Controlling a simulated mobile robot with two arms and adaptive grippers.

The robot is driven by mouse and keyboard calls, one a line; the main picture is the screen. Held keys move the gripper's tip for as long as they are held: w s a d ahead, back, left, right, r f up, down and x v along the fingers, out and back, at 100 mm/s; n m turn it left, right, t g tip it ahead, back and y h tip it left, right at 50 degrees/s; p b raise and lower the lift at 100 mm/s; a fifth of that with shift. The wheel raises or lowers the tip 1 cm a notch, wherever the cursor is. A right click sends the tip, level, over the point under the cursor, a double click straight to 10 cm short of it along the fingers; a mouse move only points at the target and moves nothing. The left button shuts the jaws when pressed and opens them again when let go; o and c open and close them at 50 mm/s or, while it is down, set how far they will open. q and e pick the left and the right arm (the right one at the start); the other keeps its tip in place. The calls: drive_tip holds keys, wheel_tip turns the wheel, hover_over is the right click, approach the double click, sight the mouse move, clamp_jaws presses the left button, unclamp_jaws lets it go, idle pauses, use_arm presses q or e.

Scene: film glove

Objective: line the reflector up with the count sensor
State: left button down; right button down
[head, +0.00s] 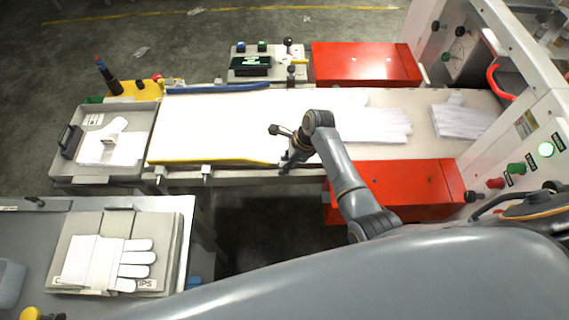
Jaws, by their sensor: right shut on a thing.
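My right gripper (286,166) is at the near edge of the white conveyor, at the right end of the yellow guide rail. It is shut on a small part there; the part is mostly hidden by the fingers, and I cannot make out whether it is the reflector. A small dark upright device (291,76) stands at the far belt edge, roughly across from the gripper; it looks like the count sensor. Whether the two line up cannot be told from this view. My left gripper is not in view.
White gloves (375,124) lie on the conveyor (215,125), between red boxes (366,64) (405,187). A grey tray (62,168) holding a glove is at its left end. A control panel (268,63) stands behind. A glove stack (105,262) lies front left.

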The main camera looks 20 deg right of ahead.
sight(290, 172)
drive_tip(key=d+p, duration=0.1)
drive_tip(key=s+d+p, duration=0.1)
drive_tip(key=d, duration=0.1)
drive_tip(key=shift+r, duration=0.2)
drive_tip(key=shift+d+f, duration=0.15)
drive_tip(key=shift+d, duration=0.15)
drive_tip(key=c, duration=1.2)
unclamp_jaws()
drive_tip(key=v, duration=1.2)
drive_tip(key=shift+f, duration=0.1)
